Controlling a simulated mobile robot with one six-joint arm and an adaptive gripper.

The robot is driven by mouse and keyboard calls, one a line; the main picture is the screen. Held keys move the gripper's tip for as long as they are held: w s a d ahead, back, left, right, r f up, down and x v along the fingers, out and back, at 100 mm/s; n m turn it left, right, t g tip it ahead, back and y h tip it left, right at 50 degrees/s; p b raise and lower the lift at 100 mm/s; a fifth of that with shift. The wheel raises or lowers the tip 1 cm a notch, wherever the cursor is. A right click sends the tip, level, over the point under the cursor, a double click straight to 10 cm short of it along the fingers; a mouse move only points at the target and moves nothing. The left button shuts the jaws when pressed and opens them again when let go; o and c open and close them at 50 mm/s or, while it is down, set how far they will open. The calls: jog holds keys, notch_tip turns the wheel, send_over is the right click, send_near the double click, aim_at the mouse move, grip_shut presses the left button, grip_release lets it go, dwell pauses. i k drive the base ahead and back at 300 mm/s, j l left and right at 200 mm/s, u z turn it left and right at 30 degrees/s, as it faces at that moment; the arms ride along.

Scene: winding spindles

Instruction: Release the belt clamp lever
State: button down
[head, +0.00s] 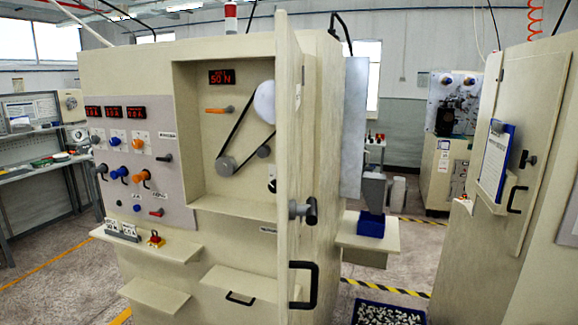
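The winding machine (125,60) fills the middle of the head view, with a recessed bay holding a black belt (243,122). The belt runs in a triangle around a large pale pulley (264,101), a grey pulley (226,165) and a small dark pulley (264,152). An orange-handled lever (215,110) lies about horizontal at the bay's upper left, under a red display reading about 50 N (222,77). A small black-and-white part (271,180) sits lower right, partly hidden by the door edge. No label shows which part is the clamp lever. My gripper is not in view.
The bay's door (289,120) stands open, edge-on, with a protruding latch knob (303,210). Left of the bay is a panel of knobs and levers (130,175). Shelves (150,247) jut out below. Another cabinet (540,150) stands right; a blue crate (385,313) lies on the floor.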

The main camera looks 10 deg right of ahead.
aim_at(215, 111)
jog(key=i+l+u, duration=0.5)
jog(key=k, duration=0.5)
jog(key=i+j+z, duration=0.25)
jog(key=j, duration=0.4)
jog(key=i+j+z, duration=0.1)
jog(key=i+j, duration=0.2)
jog(key=i+j+z, duration=0.15)
jog(key=j, duration=0.3)
